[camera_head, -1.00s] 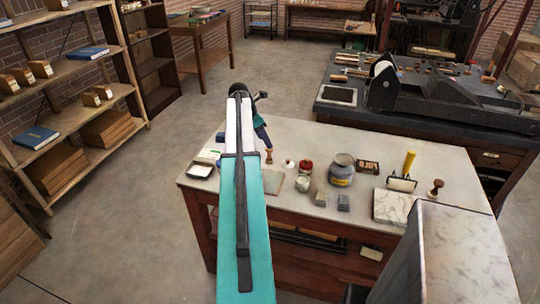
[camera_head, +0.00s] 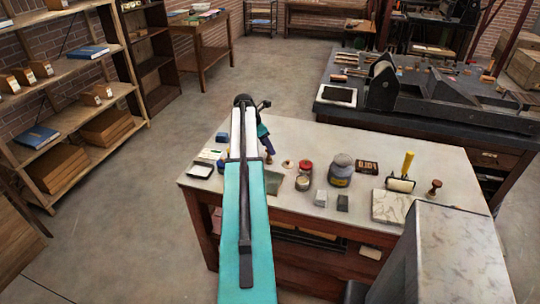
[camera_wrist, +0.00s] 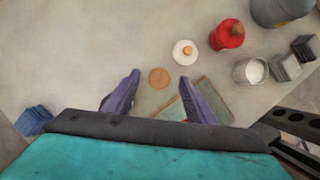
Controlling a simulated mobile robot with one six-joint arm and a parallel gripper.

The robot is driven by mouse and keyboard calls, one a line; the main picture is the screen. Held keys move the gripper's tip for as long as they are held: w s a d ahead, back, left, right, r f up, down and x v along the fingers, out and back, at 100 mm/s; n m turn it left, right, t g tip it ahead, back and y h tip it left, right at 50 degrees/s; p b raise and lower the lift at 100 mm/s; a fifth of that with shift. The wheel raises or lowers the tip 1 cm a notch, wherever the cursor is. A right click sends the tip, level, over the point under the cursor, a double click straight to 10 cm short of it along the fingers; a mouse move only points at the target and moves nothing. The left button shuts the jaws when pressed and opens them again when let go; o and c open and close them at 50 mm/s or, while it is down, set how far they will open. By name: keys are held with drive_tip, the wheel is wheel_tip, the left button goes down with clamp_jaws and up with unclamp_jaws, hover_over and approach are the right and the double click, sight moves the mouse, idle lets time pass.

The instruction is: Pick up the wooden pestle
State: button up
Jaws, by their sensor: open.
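A small round tan wooden top (camera_wrist: 159,78), which looks like the pestle seen from above, shows in the wrist view between my fingertips. In the head view a small wooden piece (camera_head: 269,159) stands on the table just below my gripper, partly hidden by it. My gripper (camera_wrist: 160,76) is open, one purple finger on each side of the wooden top, with gaps visible. I cannot tell how high the fingertips are above the table. Another dark wooden knobbed piece (camera_head: 435,187) stands at the table's right.
Near my gripper are a white disc with a wooden knob (camera_wrist: 186,52), a red container (camera_wrist: 230,35), a pale jar (camera_wrist: 250,70) and a green slab (camera_wrist: 205,100) partly behind the right finger. Blue blocks (camera_wrist: 33,121) lie at lower left. The table (camera_head: 330,140) is bare behind them.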

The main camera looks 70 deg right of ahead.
drive_tip(key=shift+p+x, duration=0.45)
drive_tip(key=shift+x, duration=1.05)
drive_tip(key=c, duration=1.1)
drive_tip(key=shift+r, duration=0.2)
drive_tip(key=shift+c, duration=0.2)
drive_tip(key=shift+r+b, duration=0.9)
drive_tip(key=shift+r, duration=0.35)
drive_tip(key=shift+a+r, duration=0.15)
drive_tip(key=shift+r, duration=0.15)
drive_tip(key=s+a+r+b, duration=0.1)
drive_tip(key=a+b, duration=0.3)
drive_tip(key=a, duration=1.1)
drive_tip(key=shift+a+r, duration=0.25)
drive_tip(key=shift+a, duration=0.1)
drive_tip(key=shift+s, duration=0.1)
